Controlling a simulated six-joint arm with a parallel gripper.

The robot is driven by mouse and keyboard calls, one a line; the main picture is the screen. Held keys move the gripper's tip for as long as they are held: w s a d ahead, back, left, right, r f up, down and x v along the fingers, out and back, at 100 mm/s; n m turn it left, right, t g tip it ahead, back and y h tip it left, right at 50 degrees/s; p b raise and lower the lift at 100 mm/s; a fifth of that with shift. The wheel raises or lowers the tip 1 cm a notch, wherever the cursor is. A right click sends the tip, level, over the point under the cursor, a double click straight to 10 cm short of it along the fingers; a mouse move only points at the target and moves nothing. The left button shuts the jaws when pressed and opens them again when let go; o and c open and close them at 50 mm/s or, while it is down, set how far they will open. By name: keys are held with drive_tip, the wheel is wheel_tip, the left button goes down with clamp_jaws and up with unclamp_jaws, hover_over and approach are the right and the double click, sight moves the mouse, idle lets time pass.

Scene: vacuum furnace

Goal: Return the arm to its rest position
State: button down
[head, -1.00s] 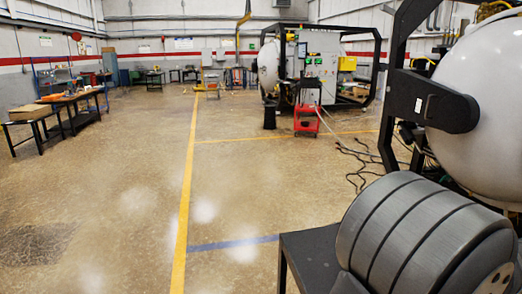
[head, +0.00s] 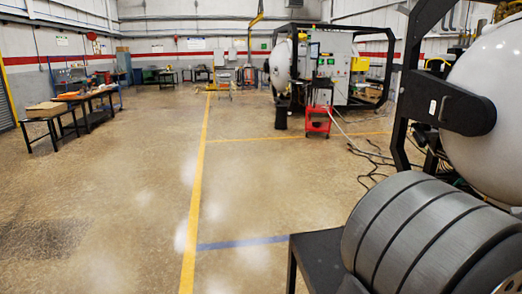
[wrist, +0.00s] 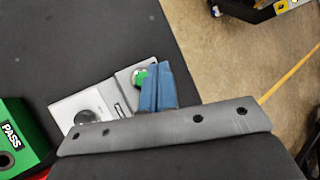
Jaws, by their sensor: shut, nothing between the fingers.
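In the wrist view my gripper (wrist: 158,88) shows as two blue fingers pressed together beyond a grey bar with holes. It is shut and empty. Beneath or behind the fingers, a light grey plate (wrist: 68,108) with a dark round knob and a green part lies on a dark tabletop (wrist: 85,45). The fingers hide part of the plate, and I cannot tell how far above it they are. My gripper does not show in the head view.
A green box marked PASS (wrist: 28,135) stands left in the wrist view. In the head view, a ribbed grey cylinder (head: 425,235) sits at the lower right, near a pale furnace vessel (head: 488,95). Cables (head: 375,160) lie on the floor.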

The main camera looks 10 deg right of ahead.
drive_tip(key=shift+f, duration=2.55)
drive_tip(key=shift+r, duration=4.85)
drive_tip(key=s+a+g+y, duration=0.65)
drive_tip(key=s+a, duration=0.55)
drive_tip(key=s, duration=0.3)
wheel_tip(320, 180, down, 5)
drive_tip(key=w+d+n+t+h, duration=0.1)
drive_tip(key=w+d+t+h, duration=0.1)
drive_tip(key=w+d, duration=0.3)
drive_tip(key=shift+w+r+t, duration=0.2)
drive_tip(key=shift+w+t, duration=0.25)
drive_tip(key=shift+w, duration=0.3)
